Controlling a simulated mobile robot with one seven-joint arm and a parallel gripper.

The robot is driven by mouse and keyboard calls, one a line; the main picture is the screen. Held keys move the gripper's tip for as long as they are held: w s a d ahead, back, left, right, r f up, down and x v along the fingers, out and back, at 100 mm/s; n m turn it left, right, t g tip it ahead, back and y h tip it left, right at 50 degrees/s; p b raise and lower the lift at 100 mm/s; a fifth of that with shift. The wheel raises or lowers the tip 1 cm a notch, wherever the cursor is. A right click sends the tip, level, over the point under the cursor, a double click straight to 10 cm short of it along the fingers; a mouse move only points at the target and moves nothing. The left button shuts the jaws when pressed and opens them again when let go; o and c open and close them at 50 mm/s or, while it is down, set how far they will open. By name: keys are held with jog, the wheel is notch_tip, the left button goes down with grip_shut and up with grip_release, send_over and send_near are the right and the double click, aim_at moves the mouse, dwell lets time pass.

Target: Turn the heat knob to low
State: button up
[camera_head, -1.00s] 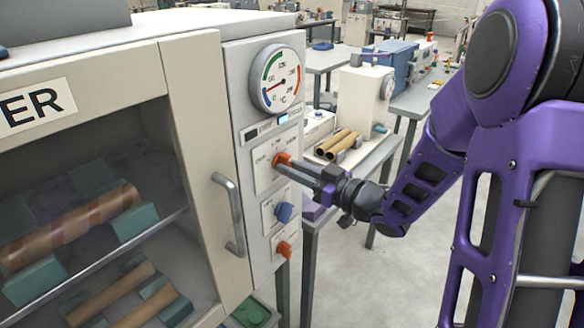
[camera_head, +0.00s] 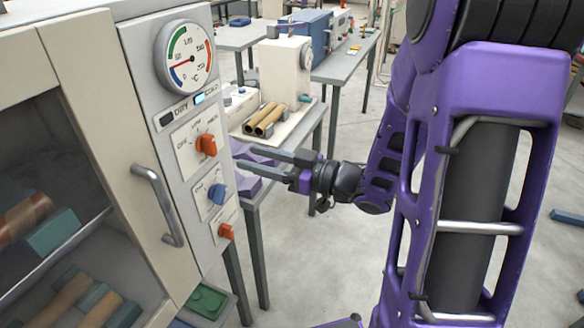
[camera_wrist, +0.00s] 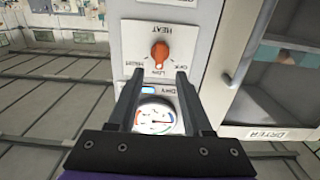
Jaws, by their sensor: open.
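The heat knob (camera_head: 206,145) is the orange upper knob on the dryer's control panel. In the wrist view, which is upside down, the heat knob (camera_wrist: 160,52) sits under the word HEAT with OFF, LOW and HIGH around it. Its narrow end appears to point at LOW. My gripper (camera_head: 252,159) is open and empty, to the right of the panel and apart from the knob. In the wrist view my gripper's fingers (camera_wrist: 159,72) are spread, with the knob beyond the gap between their tips.
A blue knob (camera_head: 217,193) and a smaller orange knob (camera_head: 226,231) lie below. A round gauge (camera_head: 184,56) and a lit blue indicator (camera_head: 206,97) are above. The dryer door's handle (camera_head: 160,205) sticks out at left. A table with brown tubes (camera_head: 265,119) stands behind my gripper.

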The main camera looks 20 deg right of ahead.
jog(key=v, duration=0.8)
